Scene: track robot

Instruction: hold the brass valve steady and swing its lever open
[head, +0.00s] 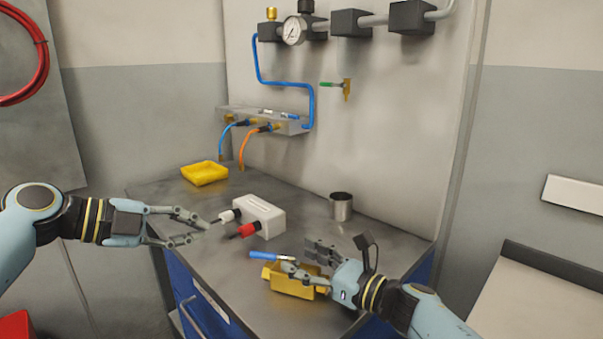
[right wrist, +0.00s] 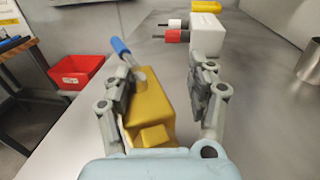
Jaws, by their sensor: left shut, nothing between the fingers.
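The brass valve (head: 297,283), a yellow-gold block, lies on the grey bench near its front. Its blue lever (head: 264,255) sticks out to the left; the right wrist view also shows the valve (right wrist: 150,100) and the lever (right wrist: 122,48). My right gripper (head: 306,259) is open over the valve. In the right wrist view its fingers stand on either side of the block, the left one close against it and the right one apart. Contact on the left is unclear. My left gripper (head: 205,231) is shut and empty, left of the white box and away from the valve.
A white box (head: 261,213) with white and red plugs stands mid-bench. A yellow tray (head: 204,173) is at the back left, and a metal cup (head: 341,207) at the right. A small green-handled valve (head: 346,89) is on the wall. The bench between box and brass valve is clear.

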